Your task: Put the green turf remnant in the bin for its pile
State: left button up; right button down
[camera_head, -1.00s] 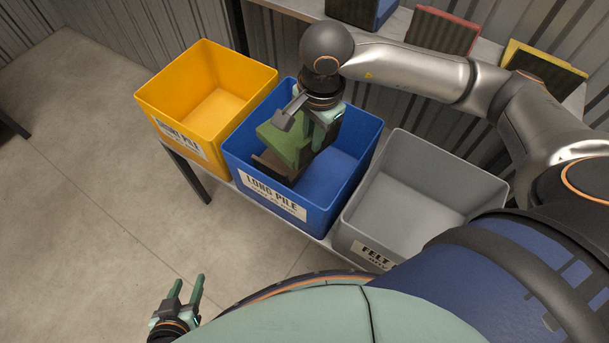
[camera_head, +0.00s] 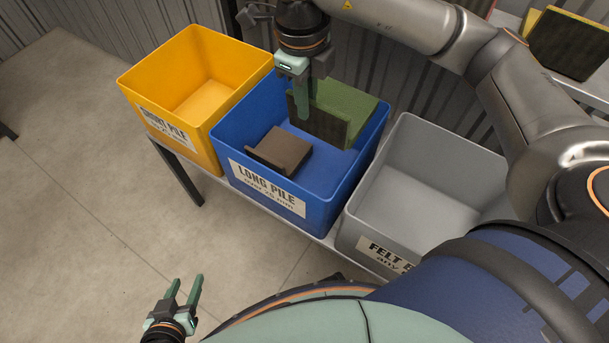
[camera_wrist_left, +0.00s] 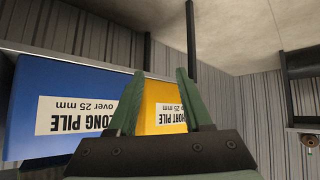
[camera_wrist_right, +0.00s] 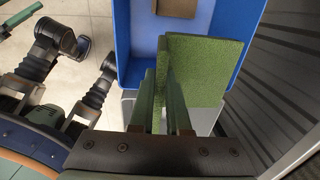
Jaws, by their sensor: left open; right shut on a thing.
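The green turf remnant (camera_head: 345,98) hangs from my right gripper (camera_head: 304,112), over the right back part of the blue bin (camera_head: 318,210). The bin's label reads LONG PILE, over 25 mm. The remnant is bent, with a green face and a dark brown edge side; it also shows in the right wrist view (camera_wrist_right: 208,72), between the fingers (camera_wrist_right: 162,95). Whether its lower edge touches the bin is unclear. A brown piece (camera_head: 285,150) lies inside the blue bin, left of the remnant. My left gripper (camera_head: 187,288) is open and empty, low at the front left.
The yellow SHORT PILE bin (camera_head: 150,95) stands left of the blue bin. The grey FELT bin (camera_head: 400,215) stands right of it. Both look empty. A shelf behind holds a yellow-edged dark piece (camera_head: 572,48). Open floor (camera_head: 80,200) lies at the left.

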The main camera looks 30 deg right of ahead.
aim_at(306, 131)
notch_tip(306, 131, down, 6)
jog(key=shift+r+b, duration=0.15)
jog(key=shift+b, duration=0.65)
jog(key=shift+f+b, duration=0.3)
jog(key=shift+f, duration=0.6)
pick_arm(q)
jog(key=w+r+m+t+b, duration=0.1)
jog(key=w+r+t+b, duration=0.1)
jog(key=w+r+t, duration=0.65)
pick_arm(e)
notch_tip(306, 131, down, 18)
jog(key=b, duration=0.3)
jog(key=shift+f, duration=0.1)
pick_arm(q)
jog(key=s+r+m+t+h, duration=0.2)
jog(key=r+h, duration=0.1)
jog(key=r, duration=0.7)
jog(key=s+r+m+t+h, duration=0.2)
jog(key=r+m+h, duration=0.1)
jog(key=r, duration=0.7)
jog(key=shift+d+r+h, duration=0.2)
jog(key=shift+r+h, duration=0.05)
jog(key=shift+h, duration=0.25)
pick_arm(e)
jog(key=shift+f, duration=0.15)
pick_arm(q)
jog(key=shift+s+t, duration=0.1)
jog(key=shift+t, duration=0.15)
